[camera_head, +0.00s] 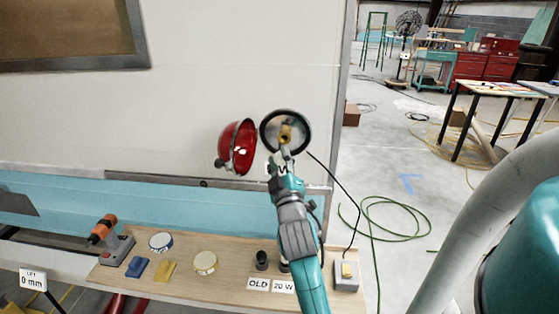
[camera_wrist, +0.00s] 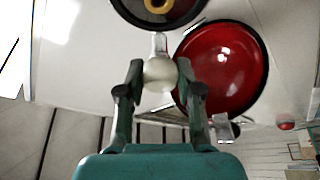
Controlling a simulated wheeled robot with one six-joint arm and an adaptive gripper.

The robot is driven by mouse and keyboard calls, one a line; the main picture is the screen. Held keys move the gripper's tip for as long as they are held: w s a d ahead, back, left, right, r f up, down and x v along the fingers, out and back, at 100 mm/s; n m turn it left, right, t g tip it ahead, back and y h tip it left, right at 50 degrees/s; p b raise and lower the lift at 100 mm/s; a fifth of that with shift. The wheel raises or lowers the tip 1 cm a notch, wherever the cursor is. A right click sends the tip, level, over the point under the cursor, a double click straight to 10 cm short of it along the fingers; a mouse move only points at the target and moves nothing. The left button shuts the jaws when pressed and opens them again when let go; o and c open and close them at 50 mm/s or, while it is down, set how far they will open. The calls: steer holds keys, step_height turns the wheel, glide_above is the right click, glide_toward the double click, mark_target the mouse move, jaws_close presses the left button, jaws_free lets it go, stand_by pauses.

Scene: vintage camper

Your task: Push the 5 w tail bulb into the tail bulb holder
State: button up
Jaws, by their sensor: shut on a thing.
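My gripper (camera_wrist: 161,72) is shut on the tail bulb (camera_wrist: 160,75), gripping its pale round glass from both sides. The bulb's narrow silvery base points up in the wrist view, toward the brass tail bulb holder (camera_wrist: 158,4). A gap shows between base and holder in that view. In the head view the holder (camera_head: 286,133) sits in the middle of a round, dark-rimmed lamp housing (camera_head: 306,131) on the camper wall. My gripper (camera_head: 281,158) is just below it there. The bulb is hard to make out in the head view.
The red lens (camera_head: 237,147) stands open left of the housing, close to my gripper; it also shows in the wrist view (camera_wrist: 225,70). Below is a wooden bench (camera_head: 222,290) with a drill (camera_head: 103,232), round tins, labels and a switch box (camera_head: 346,275).

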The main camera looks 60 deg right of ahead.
steer(key=shift+d, duration=0.1)
glide_toward(281, 135)
steer(key=shift+w+d+r, duration=0.35)
steer(key=shift+w+d, duration=0.05)
steer(key=shift+w, duration=0.2)
steer(key=shift+w+d+r, duration=0.35)
steer(key=shift+w+d, duration=0.05)
steer(key=shift+w, duration=0.25)
steer(key=shift+w+d, duration=0.3)
steer(key=shift+d, duration=0.55)
steer(key=shift+w+d, duration=0.35)
steer(key=shift+d, duration=0.45)
stand_by(2.7)
steer(key=o, duration=1.2)
steer(key=shift+a, duration=0.1)
steer(key=v, duration=1.2)
